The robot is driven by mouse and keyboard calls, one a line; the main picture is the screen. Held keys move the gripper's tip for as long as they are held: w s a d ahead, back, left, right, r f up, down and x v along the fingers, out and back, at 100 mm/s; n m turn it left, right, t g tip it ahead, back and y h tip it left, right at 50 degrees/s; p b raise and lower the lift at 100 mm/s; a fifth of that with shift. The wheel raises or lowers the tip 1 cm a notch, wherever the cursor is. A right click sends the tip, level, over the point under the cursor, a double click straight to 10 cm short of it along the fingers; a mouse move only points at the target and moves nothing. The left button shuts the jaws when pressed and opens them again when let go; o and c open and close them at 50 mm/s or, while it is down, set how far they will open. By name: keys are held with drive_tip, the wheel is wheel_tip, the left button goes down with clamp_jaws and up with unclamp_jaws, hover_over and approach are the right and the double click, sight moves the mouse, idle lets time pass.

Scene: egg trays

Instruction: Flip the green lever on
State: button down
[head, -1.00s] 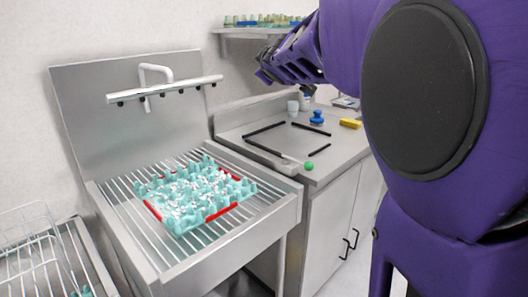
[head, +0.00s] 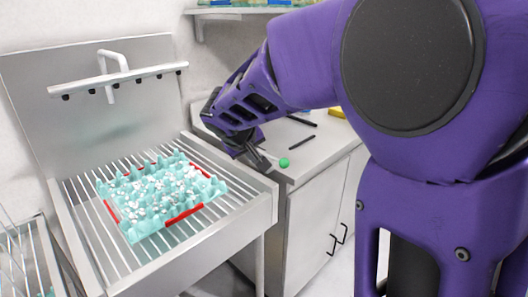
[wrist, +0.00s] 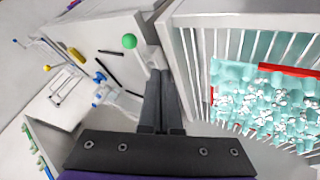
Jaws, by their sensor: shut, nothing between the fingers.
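The green lever knob (head: 284,162) is a small ball at the front edge of the steel counter, beside the sink. In the wrist view the green knob (wrist: 129,41) is up and left of my fingertips, with a pale lever part next to it. My gripper (head: 266,163) is shut and empty, just left of the knob in the head view. In the wrist view my gripper (wrist: 160,73) points at the pale part, with a small gap to the green ball. I cannot tell whether the fingers touch the lever. My arm hides much of the counter in the head view.
A teal egg tray (head: 133,229) with white bits and red strips lies on the slatted sink rack (head: 215,245) to the left. A spray bar (head: 120,80) stands behind it. Blue and yellow (wrist: 77,54) items and black strips lie on the counter. A shelf (head: 250,11) is above.

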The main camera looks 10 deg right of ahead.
sight(271, 157)
drive_tip(key=shift+s+d+f, duration=0.2)
drive_tip(key=shift+s+f, duration=0.1)
drive_tip(key=shift+f, duration=0.15)
drive_tip(key=shift+f, duration=0.1)
drive_tip(key=b+x, duration=0.1)
drive_tip(key=x, duration=0.9)
drive_tip(key=shift+w+d, duration=0.1)
drive_tip(key=shift+d, duration=0.15)
drive_tip(key=shift+w+d+r+p, duration=0.15)
drive_tip(key=shift+w+d+r, duration=0.05)
drive_tip(key=shift+d, duration=0.35)
drive_tip(key=shift+w+d+r+p, duration=0.15)
drive_tip(key=shift+w+d+r, duration=0.1)
drive_tip(key=shift+d, duration=0.35)
drive_tip(key=shift+w+d, duration=0.25)
drive_tip(key=shift+d, duration=0.2)
